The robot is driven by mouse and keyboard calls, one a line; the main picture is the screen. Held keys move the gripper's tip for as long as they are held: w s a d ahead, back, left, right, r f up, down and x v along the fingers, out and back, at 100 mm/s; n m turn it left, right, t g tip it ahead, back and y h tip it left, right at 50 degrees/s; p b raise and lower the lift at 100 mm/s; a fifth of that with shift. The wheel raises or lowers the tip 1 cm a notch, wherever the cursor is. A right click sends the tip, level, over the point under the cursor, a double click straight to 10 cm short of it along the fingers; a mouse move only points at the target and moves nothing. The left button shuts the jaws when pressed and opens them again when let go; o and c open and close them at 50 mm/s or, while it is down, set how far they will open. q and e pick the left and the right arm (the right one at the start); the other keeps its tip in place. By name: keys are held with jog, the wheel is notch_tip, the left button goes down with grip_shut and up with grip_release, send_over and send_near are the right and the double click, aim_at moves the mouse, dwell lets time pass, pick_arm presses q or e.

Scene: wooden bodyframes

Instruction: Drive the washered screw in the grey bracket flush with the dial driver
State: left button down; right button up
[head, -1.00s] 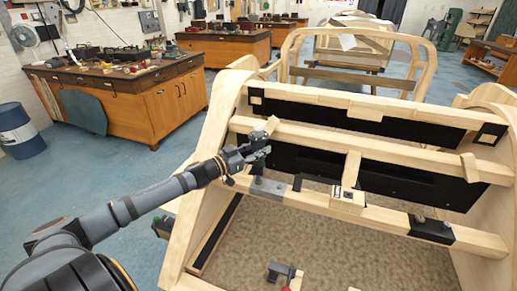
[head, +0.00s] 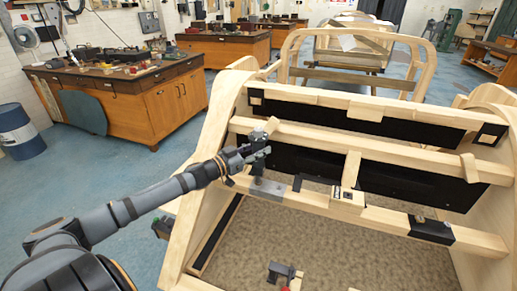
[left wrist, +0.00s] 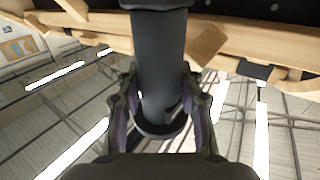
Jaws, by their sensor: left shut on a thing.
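My left gripper (head: 256,150) is shut on the dial driver, a dark cylindrical tool (left wrist: 160,50) that fills the middle of the left wrist view between the two fingers. In the head view the driver stands roughly upright above the grey bracket (head: 268,187), which sits on the front wooden rail. The driver's lower end is close over the bracket; I cannot tell whether it touches the screw. The washered screw cannot be made out. My right gripper is not in view.
A pale block with dark marks (head: 347,200) and a black bracket (head: 430,229) sit farther right on the rail (head: 390,217). A second wooden rail (head: 330,142) and black panels lie just behind the gripper. A dark and red fixture (head: 283,272) stands at the lower middle.

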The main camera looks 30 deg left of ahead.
aim_at(259, 129)
pick_arm(q)
jog(key=shift+r+p, duration=3.1)
jog(key=shift+r, duration=0.4)
jog(key=shift+f, duration=0.15)
